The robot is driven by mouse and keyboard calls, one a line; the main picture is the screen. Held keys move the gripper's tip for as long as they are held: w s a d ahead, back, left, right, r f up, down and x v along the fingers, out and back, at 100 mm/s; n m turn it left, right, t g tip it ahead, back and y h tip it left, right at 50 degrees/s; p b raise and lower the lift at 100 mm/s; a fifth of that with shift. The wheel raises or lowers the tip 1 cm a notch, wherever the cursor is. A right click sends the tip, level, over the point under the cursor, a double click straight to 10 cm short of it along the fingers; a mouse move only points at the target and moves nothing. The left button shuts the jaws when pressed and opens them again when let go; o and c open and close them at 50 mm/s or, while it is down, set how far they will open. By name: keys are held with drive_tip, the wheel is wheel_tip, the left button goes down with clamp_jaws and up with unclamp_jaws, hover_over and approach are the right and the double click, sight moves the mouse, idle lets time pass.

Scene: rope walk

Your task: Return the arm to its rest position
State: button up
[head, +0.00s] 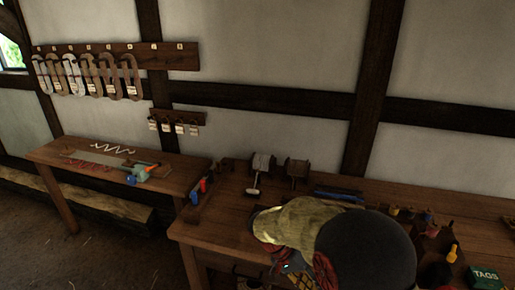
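A large dark rounded shape (368,250) stands in the lower right middle of the head view, close to the camera. It looks like part of my arm, but I cannot be sure. It covers part of the workbench behind it. I cannot make out my gripper or its fingers in this view, so whether it holds anything does not show.
A wooden workbench (215,232) carries a tan bundle (298,222), two spools and a green TAGS box (485,278). A side table (58,152) at left holds tools. Hanks hang from a wall rack (178,56). The floor at lower left (110,255) is clear.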

drive_tip(key=s+d+r+n+t+y, duration=0.1)
drive_tip(key=s+r+n+t+y, duration=0.4)
drive_tip(key=s+r, duration=1.2)
wheel_tip(320, 180, up, 4)
drive_tip(key=t+y, duration=0.2)
drive_tip(key=t, duration=0.1)
drive_tip(key=shift+d+n+t, duration=0.3)
drive_tip(key=shift+t, duration=0.1)
